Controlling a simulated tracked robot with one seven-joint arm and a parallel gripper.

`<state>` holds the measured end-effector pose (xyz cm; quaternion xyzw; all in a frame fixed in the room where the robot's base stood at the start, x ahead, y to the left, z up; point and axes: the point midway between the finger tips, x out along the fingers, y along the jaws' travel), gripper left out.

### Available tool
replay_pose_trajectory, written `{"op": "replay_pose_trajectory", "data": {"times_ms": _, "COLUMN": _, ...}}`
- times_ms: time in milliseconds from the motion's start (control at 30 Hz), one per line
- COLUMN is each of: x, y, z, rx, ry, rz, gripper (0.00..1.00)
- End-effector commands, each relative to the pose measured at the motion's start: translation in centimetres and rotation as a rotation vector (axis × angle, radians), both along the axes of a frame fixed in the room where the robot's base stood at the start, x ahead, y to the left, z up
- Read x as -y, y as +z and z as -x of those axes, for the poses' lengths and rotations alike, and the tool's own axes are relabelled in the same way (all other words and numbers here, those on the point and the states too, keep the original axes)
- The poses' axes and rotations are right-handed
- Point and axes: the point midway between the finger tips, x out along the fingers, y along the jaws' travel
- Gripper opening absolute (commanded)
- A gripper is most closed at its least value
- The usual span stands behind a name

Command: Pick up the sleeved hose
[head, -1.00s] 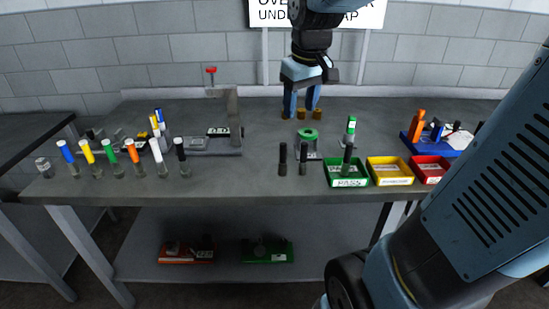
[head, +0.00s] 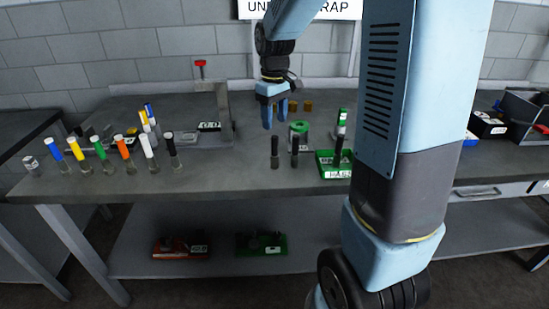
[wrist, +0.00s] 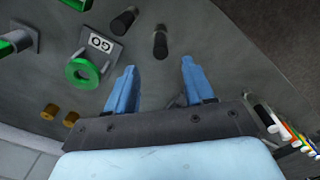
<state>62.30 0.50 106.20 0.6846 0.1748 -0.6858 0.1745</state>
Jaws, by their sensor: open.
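Two dark upright cylinders, one on the left (head: 275,152) and one on the right (head: 295,153), stand on the bench. The wrist view shows them as a nearer one (wrist: 160,44) and a farther one (wrist: 123,20). I cannot tell which piece is the sleeved hose. Several colour-topped pieces, including a white one (head: 149,145) and a black one (head: 171,149), stand in a row at left. My gripper (head: 275,118) is open and empty, pointing down above and behind the dark cylinders. In the wrist view its fingers (wrist: 158,70) have bare bench between their tips.
A green ring (head: 298,130) on a GO block (wrist: 102,44) stands beside the cylinders. A green tray (head: 334,172) with a dark piece is to the right, partly hidden by my arm. Brass pieces (head: 306,106) stand behind. A grey press (head: 222,115) is at left.

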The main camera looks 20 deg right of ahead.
Motion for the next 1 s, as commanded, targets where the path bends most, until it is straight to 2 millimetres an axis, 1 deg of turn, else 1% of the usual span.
{"op": "replay_pose_trajectory", "data": {"times_ms": 33, "x": 0.0, "y": -0.9, "z": 0.1, "rx": -0.003, "ry": 0.0, "rz": 0.001, "gripper": 0.53}}
{"op": "replay_pose_trajectory", "data": {"times_ms": 100, "x": 0.0, "y": -2.0, "z": 0.0, "rx": -0.002, "ry": 0.0, "rz": 0.0, "gripper": 0.53}}
{"op": "replay_pose_trajectory", "data": {"times_ms": 200, "x": 0.0, "y": -3.2, "z": 0.1, "rx": -0.001, "ry": 0.0, "rz": 0.0, "gripper": 0.53}}
{"op": "replay_pose_trajectory", "data": {"times_ms": 467, "x": 0.0, "y": -4.7, "z": 0.1, "rx": -0.001, "ry": 0.0, "rz": 0.0, "gripper": 0.53}}
{"op": "replay_pose_trajectory", "data": {"times_ms": 733, "x": -0.1, "y": -8.2, "z": 0.2, "rx": -0.001, "ry": 0.0, "rz": 0.0, "gripper": 0.53}}
{"op": "replay_pose_trajectory", "data": {"times_ms": 833, "x": 0.0, "y": -9.0, "z": 0.2, "rx": -0.001, "ry": 0.0, "rz": 0.0, "gripper": 0.53}}
{"op": "replay_pose_trajectory", "data": {"times_ms": 1000, "x": 0.0, "y": -9.3, "z": 0.1, "rx": 0.002, "ry": -0.001, "rz": 0.0, "gripper": 0.53}}
